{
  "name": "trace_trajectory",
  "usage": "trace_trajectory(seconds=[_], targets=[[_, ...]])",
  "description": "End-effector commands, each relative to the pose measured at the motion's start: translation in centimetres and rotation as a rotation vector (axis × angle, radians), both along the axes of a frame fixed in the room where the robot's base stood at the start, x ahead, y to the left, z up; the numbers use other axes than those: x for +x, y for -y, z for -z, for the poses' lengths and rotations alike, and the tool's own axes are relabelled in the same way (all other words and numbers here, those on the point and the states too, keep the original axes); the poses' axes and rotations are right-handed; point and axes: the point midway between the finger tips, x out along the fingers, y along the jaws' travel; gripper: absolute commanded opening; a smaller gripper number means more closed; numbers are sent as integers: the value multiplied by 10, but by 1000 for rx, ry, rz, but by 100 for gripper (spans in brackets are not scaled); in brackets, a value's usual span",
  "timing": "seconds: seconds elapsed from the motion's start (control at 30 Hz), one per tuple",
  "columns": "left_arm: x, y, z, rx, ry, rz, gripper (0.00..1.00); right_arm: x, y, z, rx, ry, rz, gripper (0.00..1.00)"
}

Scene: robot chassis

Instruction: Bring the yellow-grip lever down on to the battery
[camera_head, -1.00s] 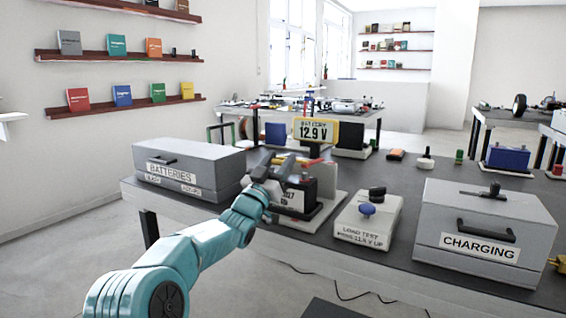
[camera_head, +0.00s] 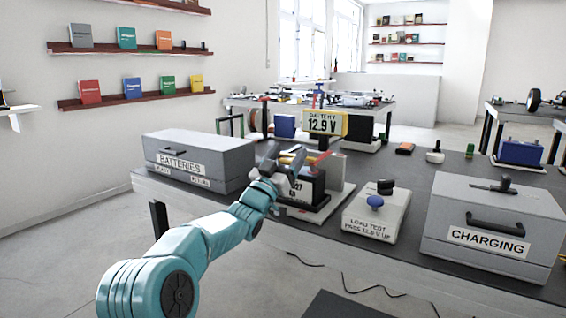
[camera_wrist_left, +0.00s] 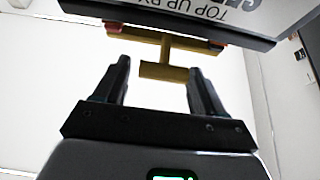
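The yellow-grip lever (camera_wrist_left: 163,71) shows in the left wrist view as a yellow T-shaped piece with a crossbar and red ends. Its short end lies between my left fingertips (camera_wrist_left: 160,72), with gaps on both sides. In the head view my left gripper (camera_head: 285,155) is open at the dark battery (camera_head: 314,185) and hides most of the lever. The battery stands on a pale stand on the bench, its label partly covered by the gripper. The yellow-framed meter (camera_head: 325,123) behind reads 12.9 V. My right gripper is not in view.
A grey BATTERIES box (camera_head: 215,157) stands left of the battery. A load-test box (camera_head: 375,215) with a blue knob and a grey CHARGING box (camera_head: 490,225) stand to the right. In the wrist view a printed panel (camera_wrist_left: 225,12) is close above the lever.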

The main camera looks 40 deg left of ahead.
Motion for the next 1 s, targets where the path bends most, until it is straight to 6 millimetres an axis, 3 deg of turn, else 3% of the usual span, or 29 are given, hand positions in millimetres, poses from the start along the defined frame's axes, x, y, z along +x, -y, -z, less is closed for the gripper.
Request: trace_trajectory(seconds=[0.23,0.7,1.0], targets=[[-26,6,15,-1,-1,-2,70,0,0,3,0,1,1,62],[-120,28,69,0,-2,-3,70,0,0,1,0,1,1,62],[-138,33,80,1,0,0,70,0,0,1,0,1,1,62]])
